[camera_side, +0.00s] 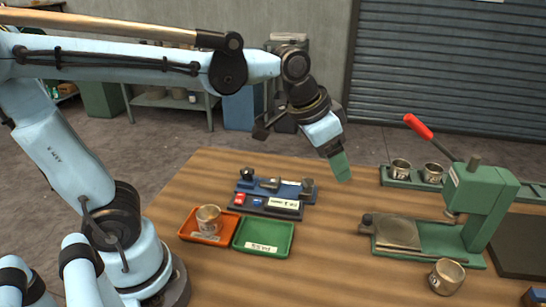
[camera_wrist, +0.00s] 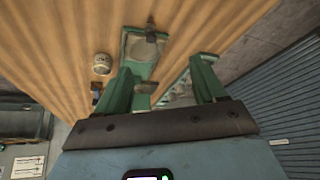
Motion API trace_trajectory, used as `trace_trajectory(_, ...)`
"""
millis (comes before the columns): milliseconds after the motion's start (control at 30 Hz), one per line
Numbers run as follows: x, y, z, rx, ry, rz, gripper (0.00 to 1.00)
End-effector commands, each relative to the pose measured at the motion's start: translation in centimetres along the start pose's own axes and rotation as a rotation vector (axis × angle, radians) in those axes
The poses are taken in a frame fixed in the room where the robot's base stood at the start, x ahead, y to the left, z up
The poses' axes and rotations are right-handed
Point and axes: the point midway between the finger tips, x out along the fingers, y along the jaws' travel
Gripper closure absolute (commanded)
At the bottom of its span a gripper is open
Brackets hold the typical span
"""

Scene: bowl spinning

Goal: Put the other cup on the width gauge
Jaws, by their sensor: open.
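A metal cup (camera_side: 446,276) stands alone on the table at front right; it also shows left of my fingers in the wrist view (camera_wrist: 102,63). Another cup (camera_side: 208,217) sits in the orange tray (camera_side: 186,234). Two more cups (camera_side: 400,168) (camera_side: 432,172) stand in the green rack at the back. The blue bench device with metal jaws, which looks like the width gauge (camera_side: 290,191), has no cup on it. My gripper (camera_side: 340,167) is in the air above the table, right of the gauge. In the wrist view its green fingers (camera_wrist: 160,65) are apart and empty.
A green press (camera_side: 483,210) with a red lever (camera_side: 418,126) stands at right, its flat plate (camera_side: 397,233) to the left; the lever rises high. An empty green tray (camera_side: 264,248) sits beside the orange one. The table's front middle is clear.

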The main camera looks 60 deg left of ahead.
Motion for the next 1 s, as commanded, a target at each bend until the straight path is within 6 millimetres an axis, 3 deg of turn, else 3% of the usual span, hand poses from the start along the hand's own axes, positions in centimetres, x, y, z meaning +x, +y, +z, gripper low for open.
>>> trace_trajectory(33,-0.2,-0.7,1.8,-0.041,0.020,-0.017,0.30)
trace_trajectory(200,0.0,-2.2,6.4,-0.163,0.087,-0.063,0.30)
trace_trajectory(400,0.6,-3.0,9.6,-0.245,0.137,-0.095,0.30)
trace_trajectory(1000,0.7,-3.0,9.8,-0.253,0.144,-0.096,0.30)
